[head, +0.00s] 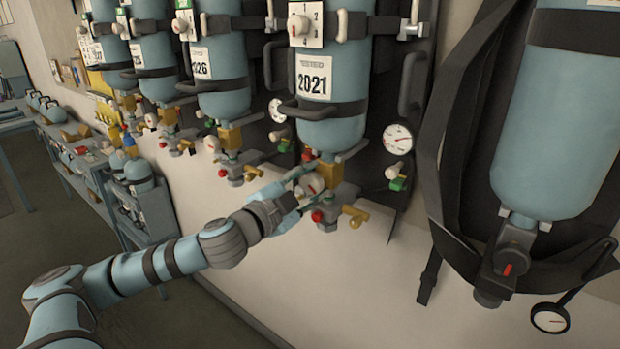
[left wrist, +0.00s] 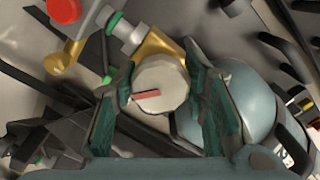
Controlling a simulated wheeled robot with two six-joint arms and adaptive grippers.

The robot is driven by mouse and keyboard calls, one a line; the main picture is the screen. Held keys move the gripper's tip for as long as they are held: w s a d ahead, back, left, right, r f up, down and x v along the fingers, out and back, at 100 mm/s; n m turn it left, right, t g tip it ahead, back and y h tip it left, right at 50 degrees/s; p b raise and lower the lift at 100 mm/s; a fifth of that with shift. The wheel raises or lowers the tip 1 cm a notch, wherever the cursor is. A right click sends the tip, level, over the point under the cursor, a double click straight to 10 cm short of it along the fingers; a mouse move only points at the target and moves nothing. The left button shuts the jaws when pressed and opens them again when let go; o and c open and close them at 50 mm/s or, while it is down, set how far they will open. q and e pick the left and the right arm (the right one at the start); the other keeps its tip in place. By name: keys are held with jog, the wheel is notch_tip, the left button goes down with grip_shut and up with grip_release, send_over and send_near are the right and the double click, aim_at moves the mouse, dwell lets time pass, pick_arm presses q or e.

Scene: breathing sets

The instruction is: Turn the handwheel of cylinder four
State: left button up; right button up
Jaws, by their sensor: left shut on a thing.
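A blue cylinder (head: 333,75) with a 2021 label hangs upside down in the wall rack, with its brass and grey valve at the bottom. A number that names it as cylinder four cannot be made out for certain. Its pale round handwheel (head: 313,184) is partly hidden by my left gripper (head: 306,189). In the left wrist view the handwheel (left wrist: 161,88) shows a red mark and sits between my two green-padded fingers (left wrist: 162,105), which are shut on it. My right gripper is in neither view.
More blue cylinders (head: 219,75) with similar valves hang to the left. A pressure gauge (head: 398,139) is close on the right. A larger cylinder (head: 555,110) on a black harness hangs at far right. A shelf (head: 155,212) stands at left.

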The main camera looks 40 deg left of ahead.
pick_arm(q)
jog(key=m, duration=0.2)
jog(key=m+p, duration=0.1)
jog(key=m, duration=0.2)
jog(key=shift+r+m+p, duration=0.3)
jog(key=m+p, duration=0.1)
jog(key=m, duration=0.3)
jog(key=shift+m, duration=0.4)
jog(key=o, duration=1.2)
jog(key=shift+w+f, duration=0.15)
jog(key=shift+w, duration=0.05)
jog(key=shift+c, duration=0.2)
jog(key=shift+s, duration=0.1)
